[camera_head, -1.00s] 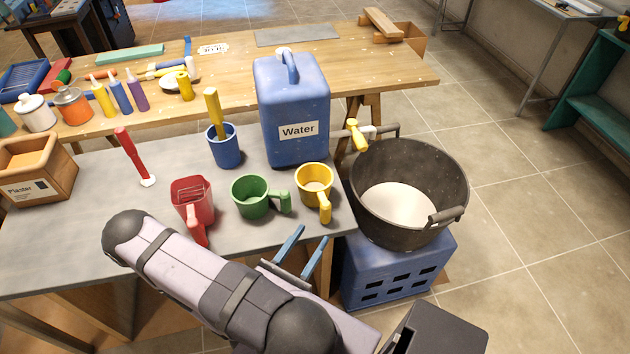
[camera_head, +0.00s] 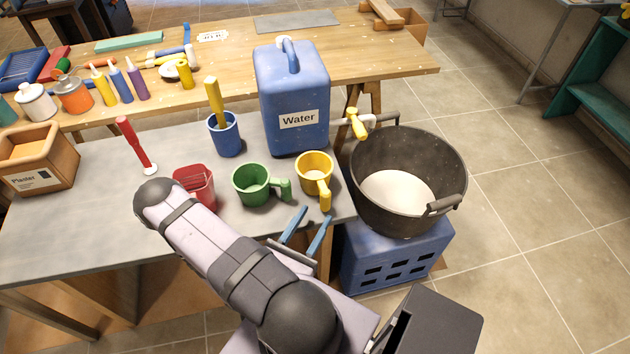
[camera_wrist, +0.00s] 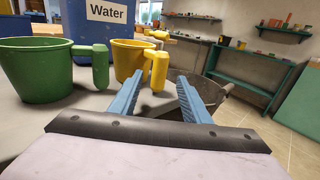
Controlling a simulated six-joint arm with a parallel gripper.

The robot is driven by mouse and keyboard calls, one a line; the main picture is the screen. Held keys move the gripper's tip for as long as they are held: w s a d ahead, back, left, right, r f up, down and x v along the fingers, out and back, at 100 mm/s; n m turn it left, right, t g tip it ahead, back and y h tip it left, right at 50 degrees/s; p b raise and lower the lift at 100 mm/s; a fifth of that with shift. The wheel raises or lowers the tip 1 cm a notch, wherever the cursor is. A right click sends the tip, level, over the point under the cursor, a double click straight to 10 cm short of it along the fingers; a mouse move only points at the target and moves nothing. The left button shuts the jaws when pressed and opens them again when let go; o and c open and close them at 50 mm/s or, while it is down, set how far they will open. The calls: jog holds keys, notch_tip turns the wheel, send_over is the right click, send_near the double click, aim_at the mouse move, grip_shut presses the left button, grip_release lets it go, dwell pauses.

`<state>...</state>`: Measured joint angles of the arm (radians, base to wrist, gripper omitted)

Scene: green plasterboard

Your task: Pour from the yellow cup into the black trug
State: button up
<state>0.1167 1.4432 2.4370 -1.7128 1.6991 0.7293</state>
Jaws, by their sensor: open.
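The yellow cup (camera_head: 314,170) stands upright near the right edge of the grey table, its handle toward me. In the wrist view the yellow cup (camera_wrist: 126,60) is just beyond my fingers, left of centre. My gripper (camera_head: 312,222) is open and empty, in front of the cup's handle and apart from it; its blue fingers also show in the wrist view (camera_wrist: 158,92). The black trug (camera_head: 450,150) stands on a blue crate right of the table, with pale material in its bottom. In the wrist view the trug (camera_wrist: 226,103) is partly hidden behind the right finger.
A green cup (camera_head: 252,188) stands left of the yellow cup, and a red cup (camera_head: 195,182) further left, partly behind my arm. A blue water container (camera_head: 292,90) stands behind them. A yellow-handled tap (camera_head: 356,122) juts out toward the trug.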

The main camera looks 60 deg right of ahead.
aim_at(323, 204)
jog(key=shift+d, duration=0.2)
jog(key=shift+d+p, duration=0.8)
jog(key=shift+d, duration=0.4)
jog(key=shift+w+d+f+p, duration=0.1)
jog(key=shift+d+p, duration=0.1)
jog(key=shift+d, duration=0.4)
jog(key=shift+w+d+f+p, duration=0.1)
jog(key=shift+d+p, duration=0.05)
jog(key=shift+d, duration=0.45)
grip_shut()
